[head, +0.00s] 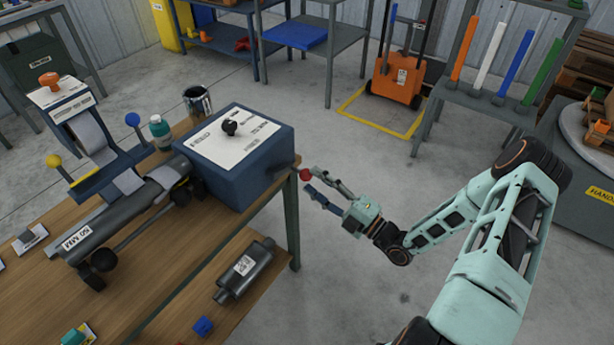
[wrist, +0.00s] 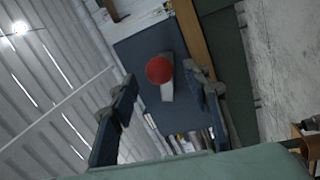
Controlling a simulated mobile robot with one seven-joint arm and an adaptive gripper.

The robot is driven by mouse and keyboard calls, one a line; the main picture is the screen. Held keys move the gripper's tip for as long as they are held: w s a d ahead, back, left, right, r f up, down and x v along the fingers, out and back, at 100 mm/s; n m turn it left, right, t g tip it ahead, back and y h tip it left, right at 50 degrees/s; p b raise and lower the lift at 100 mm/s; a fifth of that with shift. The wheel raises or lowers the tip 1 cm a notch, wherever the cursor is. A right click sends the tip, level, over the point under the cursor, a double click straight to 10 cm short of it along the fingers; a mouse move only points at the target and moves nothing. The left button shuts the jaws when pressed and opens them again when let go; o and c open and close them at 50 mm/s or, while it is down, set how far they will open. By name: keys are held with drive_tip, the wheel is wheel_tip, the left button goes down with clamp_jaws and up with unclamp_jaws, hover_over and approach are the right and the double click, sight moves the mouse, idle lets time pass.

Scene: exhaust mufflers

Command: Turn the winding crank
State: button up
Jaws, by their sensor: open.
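The winding crank has a red ball knob (head: 306,174) at the right side of a blue box (head: 240,185) on the workbench. In the wrist view the red knob (wrist: 159,69) sits on a short grey crank arm (wrist: 167,91) against the blue side panel (wrist: 140,55). My gripper (head: 311,179) is open beside the knob, reaching in from the right. In the wrist view my gripper's fingers (wrist: 160,82) stand to either side of the crank, with visible gaps and nothing held. How deep the knob lies between the fingertips I cannot tell.
Another muffler (head: 244,270) lies on the lower shelf. An orange cart (head: 396,82) stands behind.

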drive_tip(key=v, duration=0.8)
